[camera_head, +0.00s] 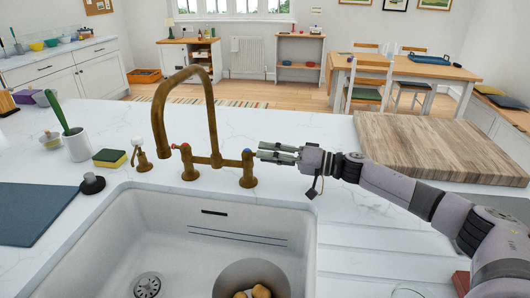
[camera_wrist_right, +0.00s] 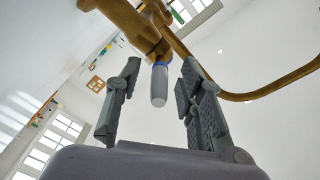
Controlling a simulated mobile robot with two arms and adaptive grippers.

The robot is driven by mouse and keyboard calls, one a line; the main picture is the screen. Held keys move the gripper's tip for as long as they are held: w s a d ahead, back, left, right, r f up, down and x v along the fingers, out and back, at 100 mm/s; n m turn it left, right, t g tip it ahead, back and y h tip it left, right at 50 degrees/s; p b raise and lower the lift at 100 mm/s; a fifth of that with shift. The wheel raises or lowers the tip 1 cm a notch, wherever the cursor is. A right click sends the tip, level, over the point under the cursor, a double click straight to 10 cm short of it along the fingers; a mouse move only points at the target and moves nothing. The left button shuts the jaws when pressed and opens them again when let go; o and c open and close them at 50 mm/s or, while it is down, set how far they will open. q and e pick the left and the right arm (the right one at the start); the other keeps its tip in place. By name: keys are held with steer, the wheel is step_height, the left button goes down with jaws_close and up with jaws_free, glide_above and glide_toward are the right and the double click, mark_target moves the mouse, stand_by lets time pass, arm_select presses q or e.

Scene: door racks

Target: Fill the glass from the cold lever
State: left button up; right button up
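The brass tap (camera_head: 215,160) stands behind the sink, its tall spout (camera_head: 157,105) arching to the left over the basin. The cold lever, marked blue, is on the right post (camera_head: 249,170). In the right wrist view the pale cold lever (camera_wrist_right: 159,87) with its blue ring sits between the two fingers of my right gripper (camera_wrist_right: 160,80), with gaps on both sides. In the head view my right gripper (camera_head: 277,153) is level with the lever, its fingers pointing left. No glass is clearly visible; a faint curved rim (camera_head: 408,291) shows at the bottom edge. My left gripper is out of view.
The white sink (camera_head: 200,240) holds a round bowl with potatoes (camera_head: 260,291). A sponge (camera_head: 110,158), brush pot (camera_head: 77,145) and dark board (camera_head: 35,212) lie left; a wooden board (camera_head: 430,145) lies right.

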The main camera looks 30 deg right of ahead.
steer(key=shift+w+a, duration=0.45)
steer(key=shift+c, duration=0.5)
jaws_close()
